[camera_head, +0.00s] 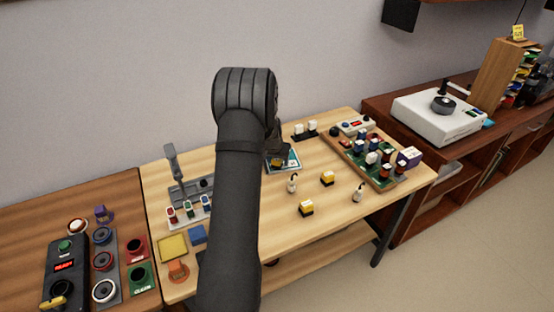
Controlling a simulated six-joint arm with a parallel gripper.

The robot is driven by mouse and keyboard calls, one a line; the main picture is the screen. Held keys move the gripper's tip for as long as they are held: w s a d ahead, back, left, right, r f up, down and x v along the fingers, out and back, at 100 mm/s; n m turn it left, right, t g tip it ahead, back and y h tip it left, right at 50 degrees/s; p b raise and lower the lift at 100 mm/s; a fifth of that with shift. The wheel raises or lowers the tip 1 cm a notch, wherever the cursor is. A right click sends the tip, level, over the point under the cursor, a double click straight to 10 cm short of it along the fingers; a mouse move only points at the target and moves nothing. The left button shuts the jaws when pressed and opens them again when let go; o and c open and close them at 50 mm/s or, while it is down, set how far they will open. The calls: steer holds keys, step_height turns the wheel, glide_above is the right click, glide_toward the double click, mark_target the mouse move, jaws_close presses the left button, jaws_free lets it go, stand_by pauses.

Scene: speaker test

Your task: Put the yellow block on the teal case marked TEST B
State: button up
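A teal and white case (294,164) lies on the light wooden table, partly hidden behind my arm; its marking is too small to read. A small yellow and dark thing (281,163) shows on or just above it; I cannot tell whether they touch. Two other yellow blocks with dark parts stand on the table, one at the front (306,208) and one farther back (327,178). I cannot tell which is the task's block. My gripper (280,146) is mostly hidden behind my arm, close above the case. Its fingers cannot be made out.
Two small pale figures (292,184) (358,193) stand near the yellow blocks. A crowded wooden tray (347,160) fills the table's right side. A grey stand (174,170), a yellow square (173,248) and a blue square (198,234) are at left. The front middle has some free room.

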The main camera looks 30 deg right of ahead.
steer(key=shift+r, duration=0.1)
steer(key=v, duration=1.2)
steer(key=x, duration=1.2)
steer(key=shift+r, duration=1.25)
